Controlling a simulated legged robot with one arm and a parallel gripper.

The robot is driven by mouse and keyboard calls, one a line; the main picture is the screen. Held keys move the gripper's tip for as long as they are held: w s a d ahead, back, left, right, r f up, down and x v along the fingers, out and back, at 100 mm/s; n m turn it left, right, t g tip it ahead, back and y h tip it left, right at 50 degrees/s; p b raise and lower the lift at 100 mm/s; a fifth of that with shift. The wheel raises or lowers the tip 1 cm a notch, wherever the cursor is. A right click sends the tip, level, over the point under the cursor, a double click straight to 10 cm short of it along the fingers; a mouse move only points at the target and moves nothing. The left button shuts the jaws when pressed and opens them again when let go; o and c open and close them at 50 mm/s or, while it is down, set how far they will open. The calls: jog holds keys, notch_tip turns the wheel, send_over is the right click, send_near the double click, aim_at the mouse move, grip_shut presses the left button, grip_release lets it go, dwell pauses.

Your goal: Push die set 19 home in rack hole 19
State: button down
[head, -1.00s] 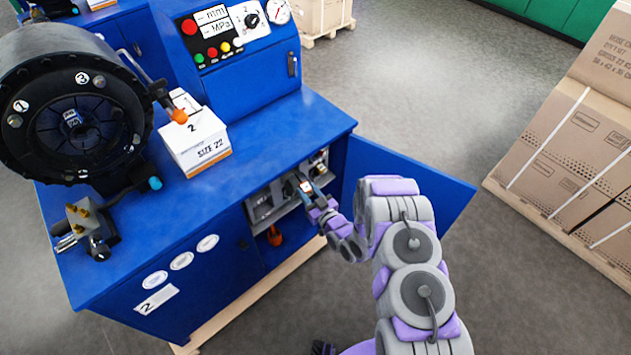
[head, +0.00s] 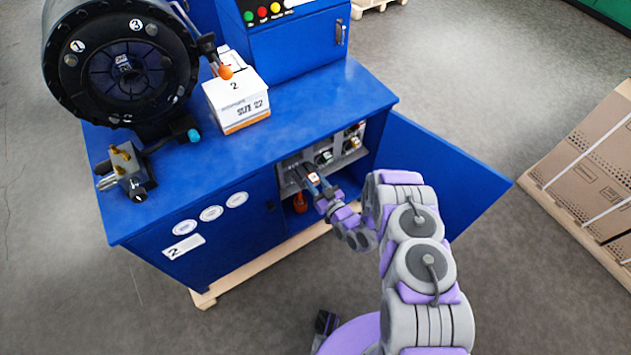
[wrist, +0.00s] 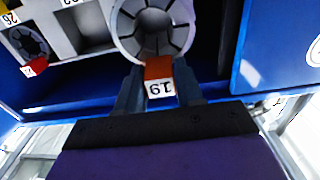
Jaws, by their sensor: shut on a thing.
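Die set 19 (wrist: 153,44) is a grey segmented ring with a red tab and a white label that reads 19, upside down in the wrist view. My gripper (wrist: 158,86) is shut on its red tab, with one dark finger on each side. In the head view my gripper (head: 318,188) reaches into the open cabinet at the rack (head: 345,163). The ring is at the rack front in the wrist view. Rack hole 19 is hidden behind the ring, and I cannot tell how deep the ring sits.
Another die set with a red tab (wrist: 36,67) sits in the rack at the left of the wrist view. The open blue cabinet door (head: 440,170) stands to the right of my arm. An orange object (head: 300,203) is low inside the cabinet.

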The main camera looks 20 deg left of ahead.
aim_at(310, 174)
jog(key=shift+a+r, duration=0.1)
jog(key=shift+r, duration=0.05)
jog(key=shift+x, duration=1.15)
jog(key=shift+b+x, duration=0.55)
jog(key=shift+x, duration=1.2)
jog(key=shift+r, duration=0.15)
jog(key=x, duration=0.6)
jog(key=shift+w+a+b, duration=0.15)
jog(key=shift+a+b, duration=0.05)
jog(key=shift+b, duration=0.1)
dwell(3.1)
jog(key=c, duration=1)
grip_release()
jog(key=o, duration=0.4)
jog(key=shift+c, duration=0.2)
jog(key=shift+d+f, duration=0.15)
jog(key=shift+f, duration=0.05)
